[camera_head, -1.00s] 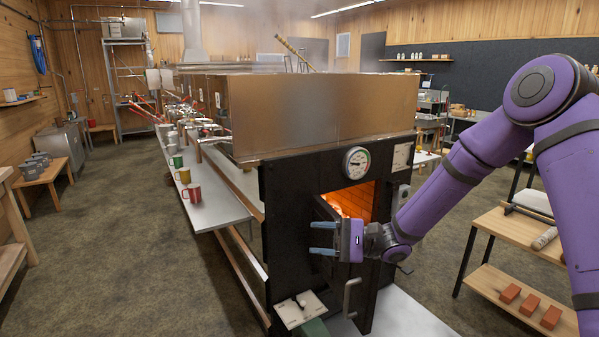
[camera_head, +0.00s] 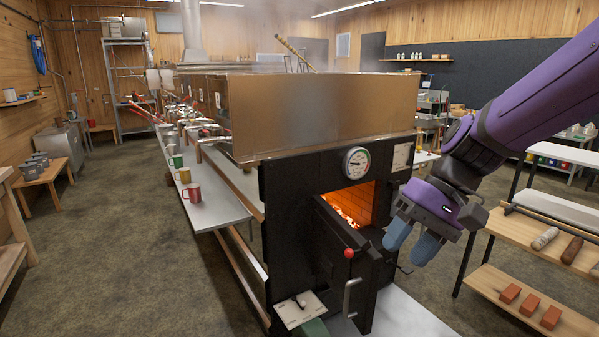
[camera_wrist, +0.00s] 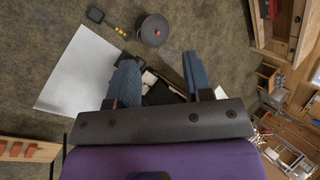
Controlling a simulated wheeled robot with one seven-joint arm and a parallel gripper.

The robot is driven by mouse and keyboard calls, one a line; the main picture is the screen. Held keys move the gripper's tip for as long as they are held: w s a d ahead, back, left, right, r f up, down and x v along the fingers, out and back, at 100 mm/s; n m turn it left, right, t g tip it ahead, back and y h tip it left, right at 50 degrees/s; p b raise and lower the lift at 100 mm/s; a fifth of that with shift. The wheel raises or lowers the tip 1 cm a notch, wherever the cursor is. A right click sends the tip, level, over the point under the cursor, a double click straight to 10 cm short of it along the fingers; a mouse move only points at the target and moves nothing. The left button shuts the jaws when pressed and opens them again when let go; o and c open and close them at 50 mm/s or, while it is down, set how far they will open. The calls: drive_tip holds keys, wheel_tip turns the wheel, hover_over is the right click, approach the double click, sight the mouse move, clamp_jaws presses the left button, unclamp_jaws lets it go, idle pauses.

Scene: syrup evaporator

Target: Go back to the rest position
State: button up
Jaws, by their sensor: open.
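My gripper (camera_head: 412,243) is open and empty, with two blue fingers pointing down. It hangs in the air to the right of the firebox opening, apart from the black firebox door (camera_head: 345,262). The door stands ajar, with a red knob (camera_head: 349,253) and a metal handle (camera_head: 351,297). The fire (camera_head: 347,207) glows inside the opening. In the wrist view both fingers (camera_wrist: 160,82) are spread apart, with dark and white things partly visible between them on the floor side.
The evaporator (camera_head: 320,115) stands just left of my gripper. A wooden shelf table (camera_head: 525,245) with logs and several bricks stands at the right. Mugs (camera_head: 192,193) line the left ledge. The floor at the left (camera_head: 120,250) is clear.

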drive_tip(key=s+d+r+t+h, duration=0.6)
drive_tip(key=s+d, duration=0.5)
drive_tip(key=d, duration=0.2)
drive_tip(key=shift+d+r+t, duration=0.3)
drive_tip(key=shift+r+t, duration=0.4)
drive_tip(key=shift+r, duration=0.05)
